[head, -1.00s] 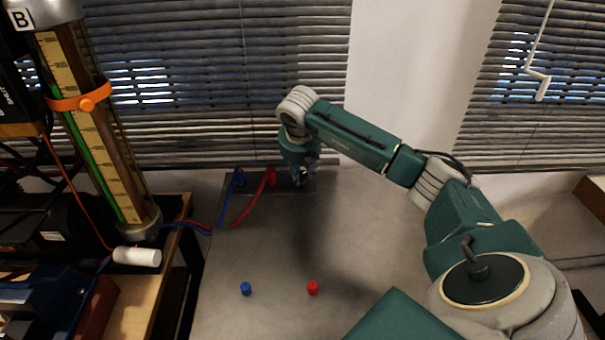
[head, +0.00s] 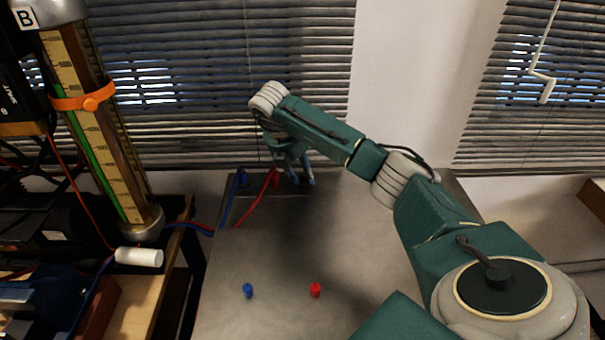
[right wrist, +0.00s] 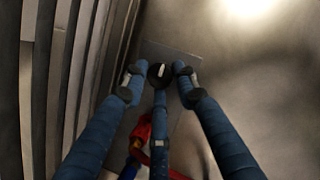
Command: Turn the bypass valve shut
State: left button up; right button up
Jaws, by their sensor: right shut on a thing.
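The bypass valve shows in the right wrist view as a round black knob (right wrist: 159,75) with a white mark that runs nearly upright in that picture. It stands on a grey plate (right wrist: 187,62) at the back of the bench. My right gripper (head: 297,180) is down at this plate in the head view, and its fingers are closed around the knob, one on each side and a third at the near side. In the head view the gripper and arm hide the knob. My left gripper is in neither view.
A blue hose (head: 228,205) and a red hose (head: 255,200) join the plate just left of my gripper. A blue cap (head: 248,290) and a red cap (head: 315,290) stand on the bench front. A gauge column (head: 105,125) stands left; blinds (head: 215,80) hang behind.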

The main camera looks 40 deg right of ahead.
jog(key=shift+d+r, duration=0.35)
jog(key=o, duration=1.1)
jog(key=shift+c, duration=0.2)
jog(key=shift+o, duration=0.2)
jog(key=shift+s+f, duration=0.1)
jog(key=shift+s, duration=0.05)
jog(key=shift+a, duration=0.1)
jog(key=shift+a+r, duration=0.15)
jog(key=shift+r, duration=0.15)
jog(key=v, duration=1.1)
jog(key=shift+r, duration=0.15)
